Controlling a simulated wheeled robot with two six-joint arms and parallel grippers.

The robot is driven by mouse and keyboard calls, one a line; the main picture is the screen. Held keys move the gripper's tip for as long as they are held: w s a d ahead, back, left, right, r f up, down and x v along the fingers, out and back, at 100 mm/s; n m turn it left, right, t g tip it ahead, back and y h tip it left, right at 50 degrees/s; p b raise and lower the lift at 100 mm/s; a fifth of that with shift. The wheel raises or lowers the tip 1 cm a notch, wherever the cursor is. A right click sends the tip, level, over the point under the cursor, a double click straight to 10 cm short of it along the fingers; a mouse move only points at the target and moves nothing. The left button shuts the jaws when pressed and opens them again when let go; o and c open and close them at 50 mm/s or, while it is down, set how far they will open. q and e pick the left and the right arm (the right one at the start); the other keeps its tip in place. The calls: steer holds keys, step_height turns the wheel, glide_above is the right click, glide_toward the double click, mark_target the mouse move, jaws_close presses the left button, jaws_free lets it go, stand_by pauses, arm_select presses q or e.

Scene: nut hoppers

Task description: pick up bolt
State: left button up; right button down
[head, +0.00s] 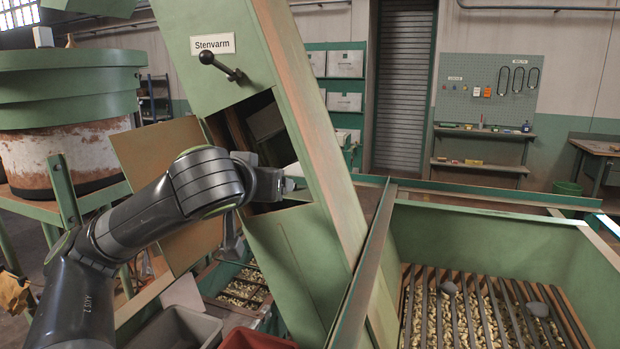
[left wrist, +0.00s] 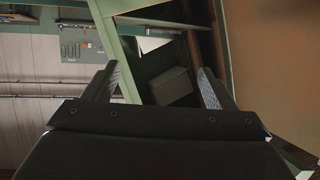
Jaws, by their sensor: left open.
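I cannot make out a bolt in either view. My left gripper (head: 272,184) is at the open hatch (head: 262,120) of the tilted green chute (head: 318,130). In the left wrist view my left gripper (left wrist: 158,68) is open, its two fingers wide apart with nothing between them. Beyond the fingers is the dark inside of the chute, with a grey box-like block (left wrist: 172,86) in it. A pale flat piece (left wrist: 152,43) shows above the block. The arm hides part of the hatch in the head view. My right gripper is not in view.
A hatch door (head: 165,160) stands open left of the chute. A slatted grate (head: 480,310) over nuts, with two grey lumps, lies in the green hopper at right. Grey (head: 180,328) and red (head: 255,340) bins stand below. A black lever (head: 220,66) sticks out above the hatch.

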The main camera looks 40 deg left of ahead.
arm_select(q)
steer(key=p+x, duration=0.2)
steer(key=x, duration=0.3)
steer(key=p+x, duration=0.2)
steer(key=x, duration=0.3)
steer(key=p+x, duration=0.2)
steer(key=x, duration=0.3)
steer(key=shift+w+a+r, duration=0.2)
steer(key=shift+w+a, duration=0.1)
steer(key=shift+a, duration=0.2)
steer(key=shift+w+a+f+p, duration=0.2)
steer(key=shift+w+f+p, duration=0.05)
steer(key=shift+w+p, duration=0.15)
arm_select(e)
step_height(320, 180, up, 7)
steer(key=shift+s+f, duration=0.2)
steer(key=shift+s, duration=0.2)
arm_select(q)
steer(key=shift+c, duration=0.5)
steer(key=c, duration=0.7)
steer(key=shift+o, duration=0.2)
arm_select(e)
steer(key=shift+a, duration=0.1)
